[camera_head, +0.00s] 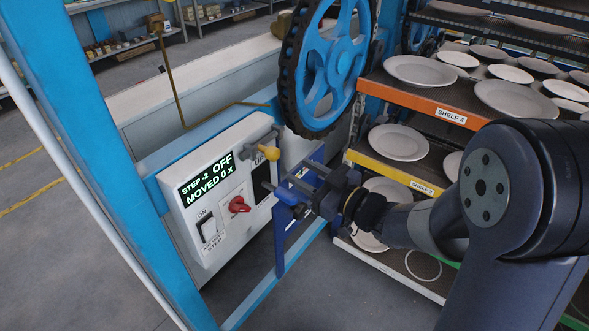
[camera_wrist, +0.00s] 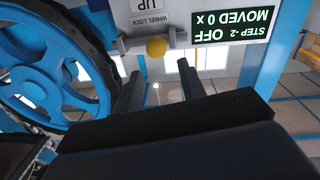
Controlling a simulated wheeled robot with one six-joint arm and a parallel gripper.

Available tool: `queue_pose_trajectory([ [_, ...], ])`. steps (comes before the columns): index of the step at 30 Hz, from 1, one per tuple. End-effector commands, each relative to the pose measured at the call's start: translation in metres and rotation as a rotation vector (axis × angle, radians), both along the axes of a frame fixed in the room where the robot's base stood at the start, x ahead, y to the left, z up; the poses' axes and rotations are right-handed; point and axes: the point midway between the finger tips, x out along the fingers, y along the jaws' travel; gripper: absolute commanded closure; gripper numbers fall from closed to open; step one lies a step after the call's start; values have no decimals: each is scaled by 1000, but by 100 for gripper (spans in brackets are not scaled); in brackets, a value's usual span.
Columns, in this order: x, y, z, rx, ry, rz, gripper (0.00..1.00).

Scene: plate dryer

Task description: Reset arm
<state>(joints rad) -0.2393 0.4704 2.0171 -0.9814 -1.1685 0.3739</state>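My gripper (camera_head: 287,180) is in front of the white control panel (camera_head: 185,215), below the yellow-knobbed lever (camera_head: 270,153). In the wrist view, my gripper (camera_wrist: 160,74) has its two dark fingers apart with nothing between them. The yellow knob (camera_wrist: 156,47) shows just beyond the fingertips. I cannot tell whether the fingers touch the panel, but they look clear of the knob.
The panel's display (camera_head: 205,180) reads "STEP -2 OFF, MOVED 0 x". A red knob (camera_head: 238,204) and a rocker switch (camera_head: 208,228) sit below it. A blue wheel (camera_head: 330,70) stands above. Plate shelves (camera_head: 415,90) are at right, close to my arm. A blue post (camera_head: 95,120) is at left.

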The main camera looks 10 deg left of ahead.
Motion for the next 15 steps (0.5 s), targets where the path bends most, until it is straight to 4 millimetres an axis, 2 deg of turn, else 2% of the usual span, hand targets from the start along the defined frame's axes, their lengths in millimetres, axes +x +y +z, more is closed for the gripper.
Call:
queue_pose_trajectory([
  [10, -1, -1, 0, 0, 0, 0, 62],
  [15, 4, 10, 1, -1, 1, 2, 62],
])
